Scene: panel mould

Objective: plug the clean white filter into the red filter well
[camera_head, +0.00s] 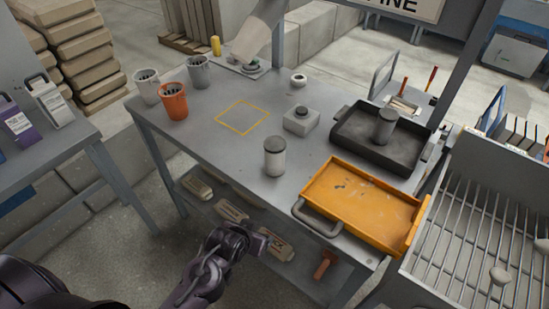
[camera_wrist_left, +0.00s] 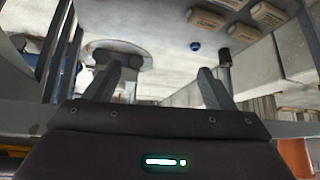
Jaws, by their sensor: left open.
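A white cylinder with a grey top, the clean-looking filter (camera_head: 275,160), stands upright on the grey table near its front edge. A darker grey cylinder (camera_head: 385,128) stands in the black tray (camera_head: 350,142). The red filter well (camera_head: 173,103), an orange-red cup, is at the table's left end beside two grey wells (camera_head: 147,88) (camera_head: 198,73). My left gripper (camera_head: 264,241) is in front of the table, below and nearer than the white filter and apart from it. In the left wrist view its two fingers (camera_wrist_left: 160,76) are spread with nothing held between them. My right gripper is not in view.
An orange tray (camera_head: 362,200) with a handle lies at the table's right front. A small grey box (camera_head: 301,120) and a white ring (camera_head: 298,80) are behind the filter. A yellow square outline (camera_head: 242,117) marks clear tabletop. A lower shelf holds several beige pieces (camera_head: 232,211).

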